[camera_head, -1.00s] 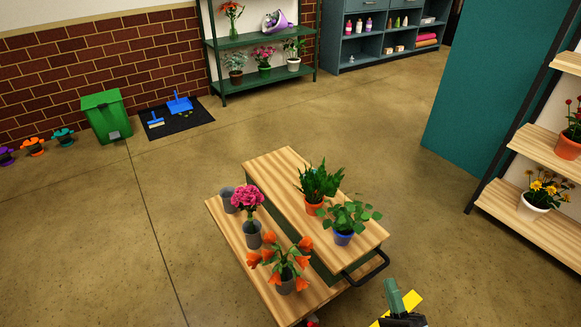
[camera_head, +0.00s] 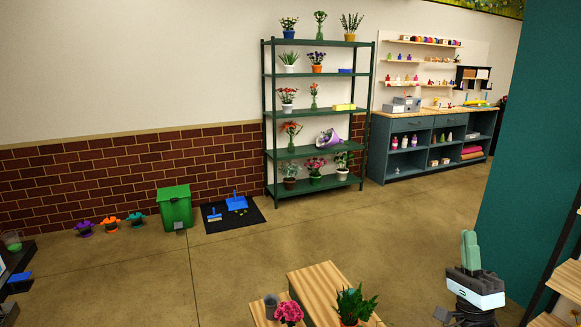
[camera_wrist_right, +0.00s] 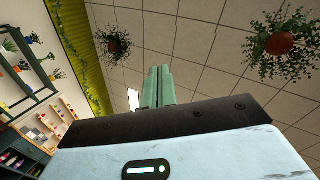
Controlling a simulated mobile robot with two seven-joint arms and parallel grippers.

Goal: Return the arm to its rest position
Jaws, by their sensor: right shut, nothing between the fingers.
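My right gripper (camera_head: 470,250) points upward at the lower right of the head view, its green fingers together and empty. In the right wrist view the same fingers (camera_wrist_right: 157,88) stand upright side by side against the ceiling, with nothing between them. The gripper is clear of the plants and shelves around it. My left gripper is not in view.
A stepped wooden plant stand (camera_head: 325,285) with pink flowers (camera_head: 289,312) and a leafy plant (camera_head: 354,305) is at the bottom centre. A teal panel (camera_head: 535,140) and wooden shelves (camera_head: 567,280) stand at the right. Open floor (camera_head: 380,225) lies beyond.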

